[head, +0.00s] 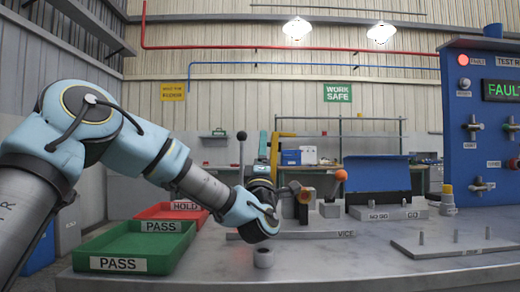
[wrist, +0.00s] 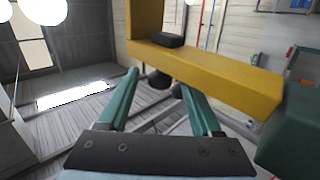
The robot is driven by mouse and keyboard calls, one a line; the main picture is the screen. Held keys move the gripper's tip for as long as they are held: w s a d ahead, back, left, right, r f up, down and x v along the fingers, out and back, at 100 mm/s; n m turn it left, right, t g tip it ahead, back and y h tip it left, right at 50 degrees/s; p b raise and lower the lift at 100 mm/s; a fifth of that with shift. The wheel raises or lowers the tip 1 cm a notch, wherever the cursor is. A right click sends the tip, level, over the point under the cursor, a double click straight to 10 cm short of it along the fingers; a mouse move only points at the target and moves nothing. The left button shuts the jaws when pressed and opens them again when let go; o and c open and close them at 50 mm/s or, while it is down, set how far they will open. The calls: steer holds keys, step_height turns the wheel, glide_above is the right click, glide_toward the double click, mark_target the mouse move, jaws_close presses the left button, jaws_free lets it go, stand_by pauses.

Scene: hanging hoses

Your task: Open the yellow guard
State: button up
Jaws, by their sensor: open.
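The yellow guard shows in the head view (head: 275,150) as an upright yellow frame with a top arm, just behind the end of my arm. In the wrist view a wide yellow bar (wrist: 222,77), which looks like part of the guard, crosses beyond my fingertips, with a small black block on its top edge. My gripper (wrist: 157,82) is open, with its two teal fingers apart. A dark rounded thing appears between and beyond the fingertips, below the bar; I cannot tell whether anything touches. In the head view my wrist hides most of the fingers and the guard's lower part.
A grey vice (head: 335,234) with an orange ball lever (head: 341,175) is right of my wrist. Green (head: 135,246) and red (head: 170,211) trays lie left. A blue test panel (head: 490,125) stands right, and a pegged plate (head: 455,245) lies before it.

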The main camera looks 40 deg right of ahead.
steer(key=s+a, duration=0.8)
steer(key=s, duration=0.1)
steer(key=shift+a+f, duration=0.2)
steer(key=shift+a, duration=0.1)
steer(key=shift+w, duration=0.1)
